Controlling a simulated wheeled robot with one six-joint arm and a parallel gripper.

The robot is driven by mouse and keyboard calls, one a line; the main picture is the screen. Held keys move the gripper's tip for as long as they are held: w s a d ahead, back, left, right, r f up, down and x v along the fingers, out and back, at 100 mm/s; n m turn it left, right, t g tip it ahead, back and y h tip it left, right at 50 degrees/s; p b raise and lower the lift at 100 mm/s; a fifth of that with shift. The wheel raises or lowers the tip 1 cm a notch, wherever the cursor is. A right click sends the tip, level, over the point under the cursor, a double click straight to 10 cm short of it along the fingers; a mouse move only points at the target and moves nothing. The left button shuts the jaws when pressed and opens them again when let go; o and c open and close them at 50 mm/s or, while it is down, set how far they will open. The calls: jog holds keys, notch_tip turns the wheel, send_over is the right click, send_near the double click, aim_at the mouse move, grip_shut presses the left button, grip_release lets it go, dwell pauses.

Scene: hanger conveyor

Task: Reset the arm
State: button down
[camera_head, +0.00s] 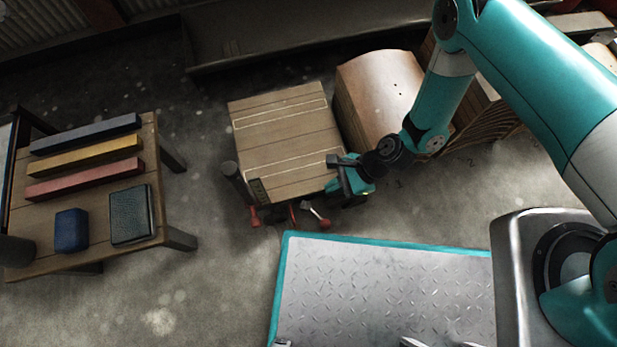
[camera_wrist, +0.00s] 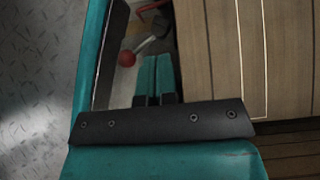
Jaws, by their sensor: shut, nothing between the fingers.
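My arm reaches in from the upper right in the head view. My gripper (camera_head: 341,174) is over the front right edge of a small wooden table (camera_head: 275,125) with pale outlined strips on its top. In the wrist view the two teal fingers of my gripper (camera_wrist: 155,72) lie side by side, shut and empty. The wooden top (camera_wrist: 215,60) fills the right part of that view. A lever with a red knob (camera_wrist: 127,58) is beyond the fingertips. I cannot tell how high the fingers are above it.
A left table (camera_head: 90,225) carries blue, yellow and red bars (camera_head: 85,178), a blue block (camera_head: 71,230) and a dark green block (camera_head: 131,214). A rounded wooden box (camera_head: 375,90) stands close to my forearm. A teal-edged metal plate (camera_head: 385,290) lies in front. Floor is clear between the tables.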

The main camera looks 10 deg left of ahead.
jog(key=s+a+p, duration=0.1)
jog(key=s+a, duration=0.2)
jog(key=a, duration=0.3)
jog(key=w+d+r+n+p, duration=0.1)
jog(key=w+r+n, duration=0.25)
jog(key=r, duration=0.65)
jog(key=w+r+n+t+h, duration=0.1)
jog(key=w+r+n, duration=0.25)
jog(key=r, duration=0.65)
jog(key=w+d+r+n+p, duration=0.1)
jog(key=w+r+n, duration=0.25)
jog(key=r, duration=0.65)
jog(key=s+d+r+n+t+h+p, duration=0.1)
jog(key=s+d+r+n, duration=0.3)
jog(key=r, duration=0.4)
jog(key=s+d+r+n+t+h+p, duration=0.1)
jog(key=s+d+r+n, duration=0.2)
jog(key=d+r, duration=0.5)
jog(key=s+d+r+n+t+h+p, duration=0.1)
jog(key=s+d+r+n, duration=0.25)
jog(key=r, duration=0.55)
notch_tip(320, 180, up, 36)
jog(key=p, duration=3.6)
jog(key=shift+s+d+m, duration=0.15)
jog(key=shift+d+m, duration=0.05)
jog(key=shift+m, duration=0.1)
